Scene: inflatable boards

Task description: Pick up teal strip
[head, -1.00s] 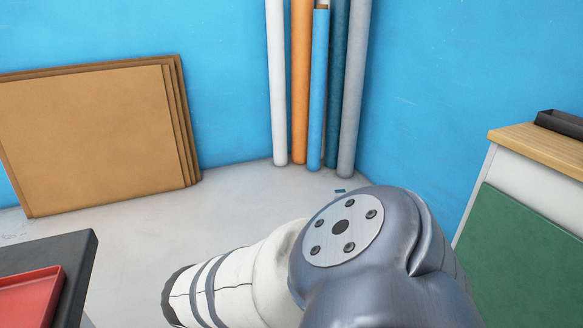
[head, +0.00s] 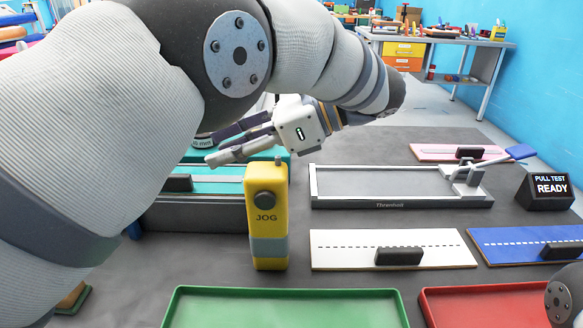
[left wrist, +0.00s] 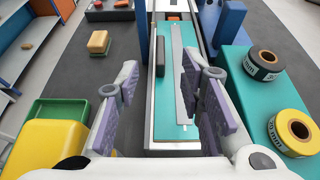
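The teal strip (head: 222,188) lies in a long grey bed at left in the head view, partly hidden behind the yellow JOG box (head: 267,215). In the left wrist view the teal strip (left wrist: 166,118) runs lengthwise under the hand, with a thin grey band along it and a dark block (left wrist: 161,57) on it. My left gripper (head: 215,147) is above the strip, its fingers pointing left in the head view. In the left wrist view its purple-padded fingers (left wrist: 171,78) are spread, one on each side of the strip, with nothing held. My right gripper is not in view.
Tape rolls (left wrist: 264,64) sit on a teal surface right of the strip in the left wrist view. A clamp frame (head: 390,202), a white strip (head: 345,252), a blue strip (head: 520,237) and a pink strip (head: 435,150) lie to the right. Green (head: 285,292) and red trays (head: 490,290) are in front.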

